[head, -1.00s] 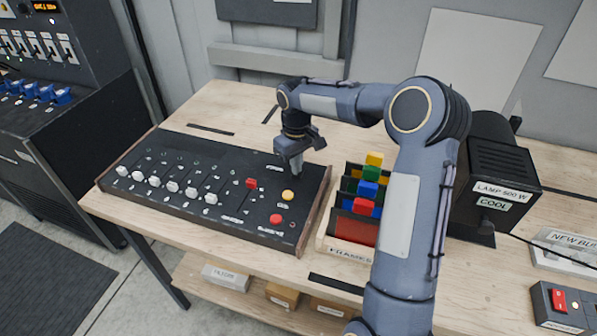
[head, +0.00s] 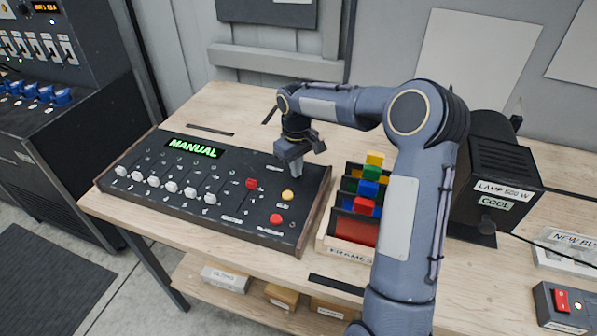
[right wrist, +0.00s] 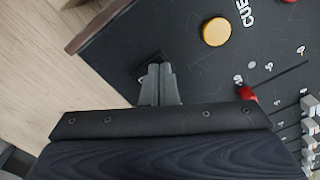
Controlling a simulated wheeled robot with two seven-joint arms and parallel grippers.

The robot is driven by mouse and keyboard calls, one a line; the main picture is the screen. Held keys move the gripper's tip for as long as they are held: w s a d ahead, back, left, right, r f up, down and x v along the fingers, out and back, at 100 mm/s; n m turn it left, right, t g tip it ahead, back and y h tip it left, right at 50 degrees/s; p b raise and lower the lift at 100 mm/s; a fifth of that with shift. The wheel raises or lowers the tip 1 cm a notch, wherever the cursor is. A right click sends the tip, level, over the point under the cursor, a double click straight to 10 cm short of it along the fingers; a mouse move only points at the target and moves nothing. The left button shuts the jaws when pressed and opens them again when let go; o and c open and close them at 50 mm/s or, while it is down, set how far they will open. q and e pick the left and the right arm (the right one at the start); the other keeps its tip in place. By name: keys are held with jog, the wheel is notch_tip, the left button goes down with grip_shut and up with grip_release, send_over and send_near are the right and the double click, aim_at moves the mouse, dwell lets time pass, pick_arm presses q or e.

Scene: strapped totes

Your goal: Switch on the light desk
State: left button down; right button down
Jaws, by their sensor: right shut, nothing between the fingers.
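The light desk (head: 228,226) is a black sloped panel with wooden ends on the table. Its display (head: 194,147) is lit and reads MANUAL in green. It has a row of white faders (head: 172,187), a red fader (head: 251,183), a yellow button (head: 288,195) and a red button (head: 276,219). My right gripper (head: 297,172) is shut and empty, pointing down at the desk's back right corner. In the right wrist view the fingertips (right wrist: 159,85) are over a small dark part on the panel, mostly hidden by them. The yellow button (right wrist: 216,32) is apart from them. My left gripper is not in view.
A rack of coloured frames (head: 352,226) stands right of the desk. A black lamp housing (head: 500,165) labelled LAMP 500 W and COOL stands further right. A box with a red switch (head: 561,301) is at the right edge.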

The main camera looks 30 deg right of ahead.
jog(key=shift+r+p, duration=2.8)
jog(key=shift+r, duration=0.65)
jog(key=s+a+r+m+t+y, duration=0.1)
jog(key=s+a+r, duration=0.15)
jog(key=s, duration=0.45)
jog(key=s+a+r+t, duration=0.1)
jog(key=s+a+r, duration=0.15)
jog(key=s, duration=0.35)
jog(key=s+a+r+m+t+y, duration=0.1)
jog(key=s+a+r+t, duration=0.1)
jog(key=s+r, duration=0.35)
jog(key=s+a+f+m+y, duration=0.1)
jog(key=s+a+f, duration=0.1)
jog(key=s, duration=0.3)
jog(key=s+a+f+t+b, duration=0.1)
jog(key=s+a+f, duration=0.1)
jog(key=s, duration=0.3)
jog(key=shift+s+a+f+m+t+y, duration=0.3)
jog(key=shift+f+m+y, duration=0.1)
jog(key=shift+f, duration=0.2)
